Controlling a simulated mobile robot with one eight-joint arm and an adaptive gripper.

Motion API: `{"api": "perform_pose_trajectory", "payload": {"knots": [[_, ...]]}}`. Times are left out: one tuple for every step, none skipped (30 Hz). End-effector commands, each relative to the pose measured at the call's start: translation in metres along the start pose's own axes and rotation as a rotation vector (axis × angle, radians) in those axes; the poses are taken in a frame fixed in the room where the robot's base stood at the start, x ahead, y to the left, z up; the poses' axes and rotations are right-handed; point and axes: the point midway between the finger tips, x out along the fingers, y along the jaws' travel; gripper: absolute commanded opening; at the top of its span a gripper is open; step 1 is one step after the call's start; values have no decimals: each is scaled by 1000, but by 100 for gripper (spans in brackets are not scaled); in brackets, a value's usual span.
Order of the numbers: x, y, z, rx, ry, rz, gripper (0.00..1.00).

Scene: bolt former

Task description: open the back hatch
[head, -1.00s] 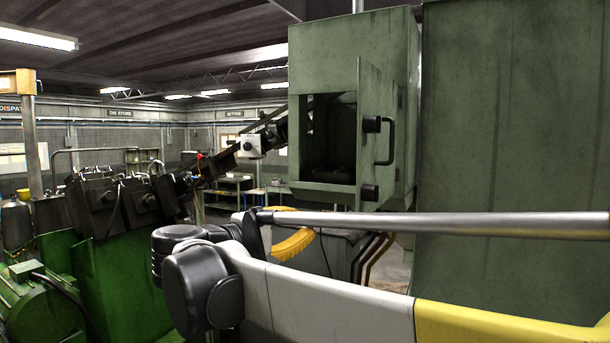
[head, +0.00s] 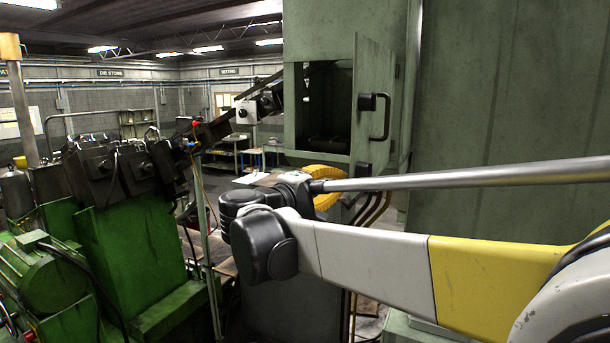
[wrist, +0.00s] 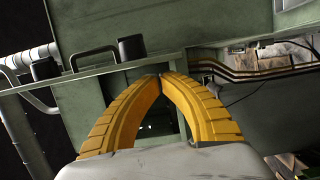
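The hatch door (head: 372,85) on the green cabinet is swung outward to the right, and the dark opening (head: 327,100) beside it is visible. The door has a black D-shaped handle (head: 386,118) on its face. My gripper (head: 325,173) shows as yellow fingers below the door's lower edge, partly hidden by my arm. In the wrist view the two yellow fingers of my gripper (wrist: 161,76) meet at their tips, with nothing visible held between them. The tips are in front of a green panel (wrist: 85,110); I cannot tell whether they touch it.
A large green panel (head: 500,110) stands at the right, close behind my arm. Green machinery (head: 140,235) with black blocks fills the left. Curved pipes (head: 372,212) run below the cabinet. A table (head: 255,177) stands farther back.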

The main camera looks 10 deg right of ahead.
Motion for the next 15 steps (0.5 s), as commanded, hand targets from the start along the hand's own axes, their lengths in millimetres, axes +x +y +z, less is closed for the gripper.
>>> {"api": "perform_pose_trajectory", "payload": {"knots": [[1, 1, 3, 0, 0, 0, 0], [1, 1, 4, 0, 0, 0, 0], [1, 0, 6, 0, 0, 0, 0], [2, 0, 6, 0, 0, 0, 0], [2, 0, 6, 0, 0, 0, 0], [2, 0, 7, 0, 0, 0, 0], [2, 0, 7, 0, 0, 0, 0], [2, 0, 7, 0, 0, 0, 0], [2, 0, 7, 0, 0, 0, 0], [2, 0, 7, 0, -1, 0, 0], [2, 0, 7, 0, -1, 0, 0], [2, 0, 7, 0, -1, 0, 0], [2, 0, 7, 0, 0, 0, 0], [2, 0, 7, 0, 1, 0, 0], [2, 0, 9, 0, 4, 0, 0]]}}
